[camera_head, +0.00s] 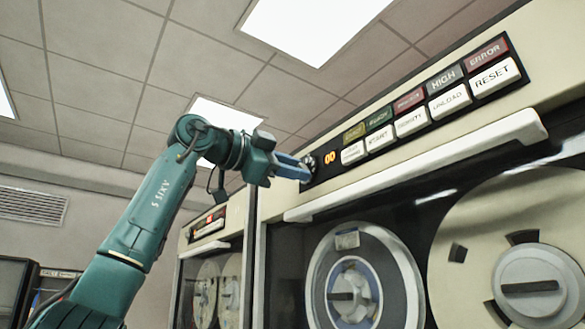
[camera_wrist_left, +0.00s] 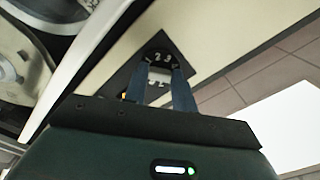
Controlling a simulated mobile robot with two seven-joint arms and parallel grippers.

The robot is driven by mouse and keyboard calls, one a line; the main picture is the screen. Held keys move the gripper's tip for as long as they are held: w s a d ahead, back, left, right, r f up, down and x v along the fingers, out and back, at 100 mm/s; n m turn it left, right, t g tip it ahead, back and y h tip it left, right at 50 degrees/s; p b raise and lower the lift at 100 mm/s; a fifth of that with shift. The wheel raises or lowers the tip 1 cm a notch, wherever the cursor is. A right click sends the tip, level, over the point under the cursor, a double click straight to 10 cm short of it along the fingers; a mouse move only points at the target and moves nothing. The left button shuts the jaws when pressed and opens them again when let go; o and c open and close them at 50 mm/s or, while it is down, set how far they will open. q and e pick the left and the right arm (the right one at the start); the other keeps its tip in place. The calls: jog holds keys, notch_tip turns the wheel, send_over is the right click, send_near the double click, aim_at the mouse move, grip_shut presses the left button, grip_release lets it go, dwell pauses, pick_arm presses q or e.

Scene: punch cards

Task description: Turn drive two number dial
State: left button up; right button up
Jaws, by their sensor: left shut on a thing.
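The number dial (camera_head: 309,161) is a small dark round knob at the left end of the black control panel on the tape drive. In the left wrist view the dial (camera_wrist_left: 160,54) shows white digits, with a 2 and a 3 readable, and a pale middle part. My left gripper (camera_head: 303,171) reaches up to the panel from the left. In the left wrist view its two blue fingers (camera_wrist_left: 164,76) stand on either side of the dial's pale part and are shut on it. The fingers partly hide the dial in the head view. My right gripper is not in view.
Right of the dial are an orange number display (camera_head: 330,157) and rows of labelled buttons (camera_head: 411,121). A cream handle rail (camera_head: 420,165) juts out below the panel. Tape reels (camera_head: 365,280) sit beneath it. Another drive (camera_head: 212,265) stands to the left.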

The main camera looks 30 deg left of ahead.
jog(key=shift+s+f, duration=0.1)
pick_arm(q)
jog(key=o, duration=1)
jog(key=b+v, duration=0.2)
jog(key=v, duration=1.1)
jog(key=shift+s+a+f+b, duration=0.1)
jog(key=shift+b, duration=0.2)
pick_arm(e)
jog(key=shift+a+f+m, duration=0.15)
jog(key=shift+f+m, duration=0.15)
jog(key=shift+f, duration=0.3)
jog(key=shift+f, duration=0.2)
